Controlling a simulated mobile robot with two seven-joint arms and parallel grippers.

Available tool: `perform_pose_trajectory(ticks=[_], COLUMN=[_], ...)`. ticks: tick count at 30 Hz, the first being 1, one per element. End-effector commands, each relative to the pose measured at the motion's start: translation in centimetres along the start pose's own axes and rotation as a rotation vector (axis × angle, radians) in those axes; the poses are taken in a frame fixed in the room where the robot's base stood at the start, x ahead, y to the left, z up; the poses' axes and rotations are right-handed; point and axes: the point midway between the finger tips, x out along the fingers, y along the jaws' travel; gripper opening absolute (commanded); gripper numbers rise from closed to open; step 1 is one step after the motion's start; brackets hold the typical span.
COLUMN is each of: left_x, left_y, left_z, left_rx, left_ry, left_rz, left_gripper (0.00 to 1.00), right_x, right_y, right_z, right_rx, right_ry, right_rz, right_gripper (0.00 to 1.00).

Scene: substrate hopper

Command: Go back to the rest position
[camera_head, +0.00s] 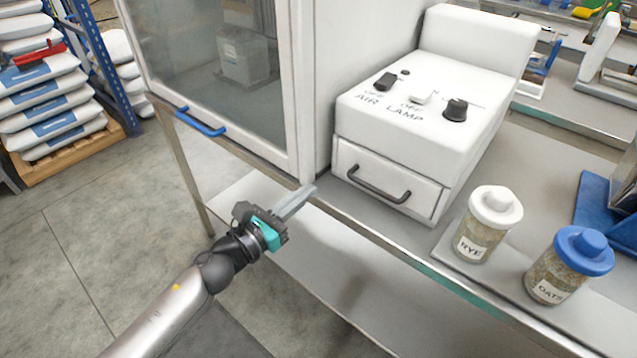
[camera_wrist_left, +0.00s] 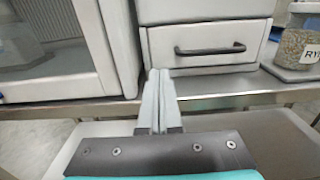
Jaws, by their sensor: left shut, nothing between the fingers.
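My left gripper (camera_head: 296,204) reaches in from the lower left in the head view, in front of the bench's front edge. Its fingers are shut together with nothing between them. In the left wrist view the two pale fingers (camera_wrist_left: 158,102) lie side by side and point at the bench edge below the white control box. No object is held. My right gripper is in neither view.
A white cabinet with a glass door and blue handle (camera_head: 200,122) stands behind the gripper. The control box (camera_head: 440,95) has a closed drawer (camera_head: 385,185). A RYE jar (camera_head: 487,225) and an OATS jar (camera_head: 567,266) stand right. Stacked sacks (camera_head: 45,95) are far left; floor is clear.

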Motion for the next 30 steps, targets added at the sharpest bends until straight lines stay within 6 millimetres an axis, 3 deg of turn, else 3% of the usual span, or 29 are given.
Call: perform_pose_trajectory(ticks=[1, 4, 16, 19, 23, 26, 30], left_x=[-0.9, -2.1, -3.6, -3.8, -4.9, -7.1, -12.1], left_y=[-0.1, -0.1, 0.0, 0.5, 2.3, 3.9, 4.5], left_z=[-0.1, -0.1, -0.1, -1.2, -6.1, -12.2, -21.6], left_rx=[0.0, 0.0, -0.002, -0.068, -0.353, -0.702, -1.211], left_ry=[0.002, 0.002, 0.002, 0.02, 0.086, 0.145, 0.186], left_rz=[-0.001, -0.001, 0.0, 0.023, 0.131, 0.288, 0.571], left_gripper=[0.0, 0.0, 0.0, 0.0, 0.0, 0.0, 0.0], right_x=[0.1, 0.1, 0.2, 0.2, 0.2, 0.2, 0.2], right_y=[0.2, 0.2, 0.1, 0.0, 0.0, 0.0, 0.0], right_z=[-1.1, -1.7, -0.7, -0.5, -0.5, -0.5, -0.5], right_rx=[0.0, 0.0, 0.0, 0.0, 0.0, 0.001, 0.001], right_ry=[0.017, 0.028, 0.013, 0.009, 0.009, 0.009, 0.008], right_rz=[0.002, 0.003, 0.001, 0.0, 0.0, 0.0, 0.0], right_gripper=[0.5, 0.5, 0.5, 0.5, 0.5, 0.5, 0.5])
